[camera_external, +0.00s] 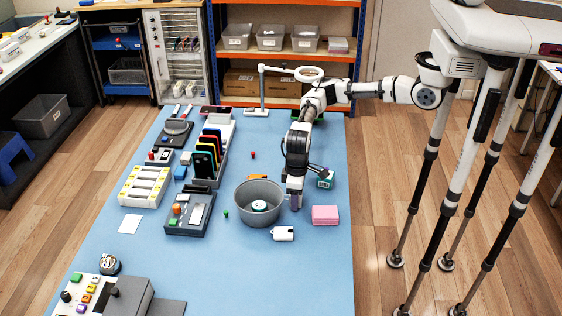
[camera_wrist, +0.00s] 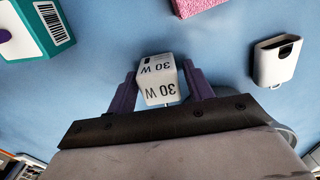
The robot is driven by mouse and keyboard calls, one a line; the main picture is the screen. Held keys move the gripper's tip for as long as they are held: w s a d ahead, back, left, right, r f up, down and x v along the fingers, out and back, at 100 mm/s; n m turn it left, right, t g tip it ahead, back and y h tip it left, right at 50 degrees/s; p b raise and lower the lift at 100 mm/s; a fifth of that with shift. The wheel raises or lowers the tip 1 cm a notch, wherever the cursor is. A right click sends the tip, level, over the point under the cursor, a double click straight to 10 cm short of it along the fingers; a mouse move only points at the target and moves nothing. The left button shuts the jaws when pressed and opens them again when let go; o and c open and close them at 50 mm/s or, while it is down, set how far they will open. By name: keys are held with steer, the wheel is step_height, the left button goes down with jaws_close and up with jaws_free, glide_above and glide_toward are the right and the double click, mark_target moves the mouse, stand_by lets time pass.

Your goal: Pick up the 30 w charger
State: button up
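The 30 w charger (camera_wrist: 160,80) is a small white block with "30 W" printed on two faces. In the wrist view it sits between the two purple fingers of my gripper (camera_wrist: 160,85), which lie close along its left and right sides. I cannot tell whether both fingers press on it. In the external view my gripper (camera_external: 295,200) points down, low over the blue table, just right of a grey round bin. The charger cannot be made out there.
Near my gripper are the grey bin (camera_external: 246,212), a green-and-white box (camera_external: 326,179), a pink block (camera_external: 325,215) and a white case (camera_external: 283,233). Phones in a rack (camera_external: 205,165) and trays stand further left. The blue table (camera_external: 290,285) is clear at the front right.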

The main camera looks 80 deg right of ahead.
steer(key=c, duration=0.8)
steer(key=shift+r, duration=0.1)
